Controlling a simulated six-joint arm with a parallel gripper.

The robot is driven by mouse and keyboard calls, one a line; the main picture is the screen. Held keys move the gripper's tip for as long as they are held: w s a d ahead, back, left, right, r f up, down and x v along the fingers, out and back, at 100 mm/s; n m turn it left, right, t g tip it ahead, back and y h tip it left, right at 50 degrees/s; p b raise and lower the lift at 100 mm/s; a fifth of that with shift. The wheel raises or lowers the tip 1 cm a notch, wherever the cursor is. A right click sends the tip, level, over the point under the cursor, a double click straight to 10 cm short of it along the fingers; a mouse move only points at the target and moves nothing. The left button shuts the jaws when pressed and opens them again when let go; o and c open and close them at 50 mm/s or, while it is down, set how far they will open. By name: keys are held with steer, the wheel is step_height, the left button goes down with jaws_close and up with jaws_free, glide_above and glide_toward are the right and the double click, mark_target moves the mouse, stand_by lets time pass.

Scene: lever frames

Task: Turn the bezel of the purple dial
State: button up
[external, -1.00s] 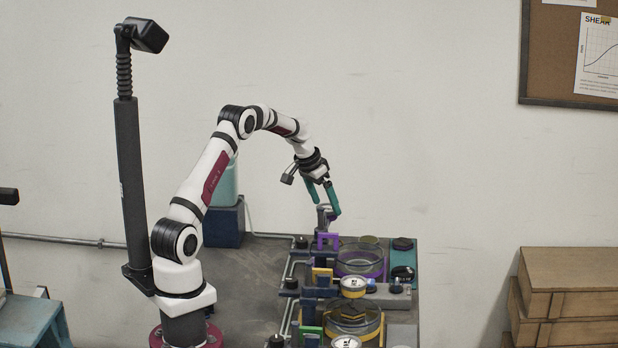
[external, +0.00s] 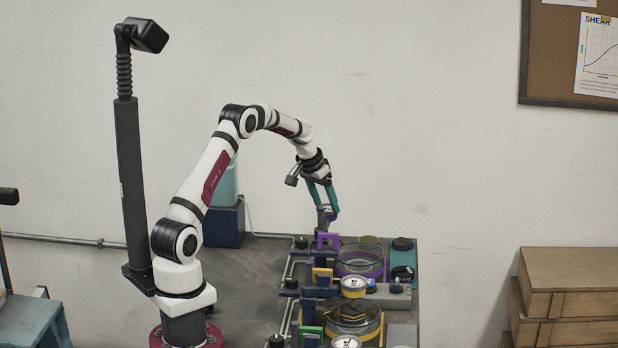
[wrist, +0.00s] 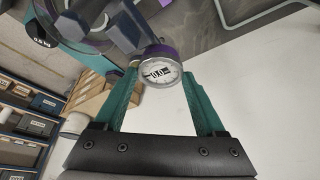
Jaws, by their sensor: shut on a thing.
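The purple dial (wrist: 158,70) is in the wrist view, a round white-faced gauge with numbers and a pointer, with a purple bezel around it. It sits on a grey mount at the far side of the bench. In the external view the dial (external: 331,216) shows only as a small purple edge below the fingers. My gripper (wrist: 160,73) has two teal fingers, one on each side of the bezel, and is shut on it. In the external view my gripper (external: 328,202) reaches down onto the dial from above.
A purple-ringed glass vessel (external: 360,266) and a purple bracket (external: 327,240) stand just in front of the dial. A yellow-rimmed gauge (external: 353,284) and a yellow-ringed vessel (external: 354,322) are nearer. The grey bench top (external: 250,275) at left is mostly clear.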

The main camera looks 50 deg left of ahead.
steer(key=n, duration=0.1)
steer(key=n+y, duration=0.1)
steer(key=n, duration=0.2)
steer(key=shift+d+g+y, duration=0.25)
steer(key=shift+g+y, duration=0.05)
steer(key=n, duration=0.2)
steer(key=n+g+y, duration=0.1)
steer(key=n, duration=0.1)
steer(key=shift+w+d+n+y, duration=0.2)
steer(key=shift+n+y, duration=0.1)
steer(key=shift+n, duration=0.1)
steer(key=n, duration=0.2)
steer(key=n+g, duration=0.1)
steer(key=n, duration=0.1)
steer(key=shift+w+g+y, duration=0.15)
steer(key=shift+g+y, duration=0.15)
steer(key=shift+y, duration=0.1)
steer(key=shift+w+d+n+g, duration=0.15)
steer(key=shift+n+g, duration=0.55)
steer(key=shift+n, duration=1.3)
steer(key=o, duration=1.3)
steer(key=v, duration=0.4)
steer(key=shift+w+r, duration=0.1)
steer(key=d, duration=1.2)
steer(key=shift+d+r, duration=0.15)
steer(key=shift+r, duration=0.15)
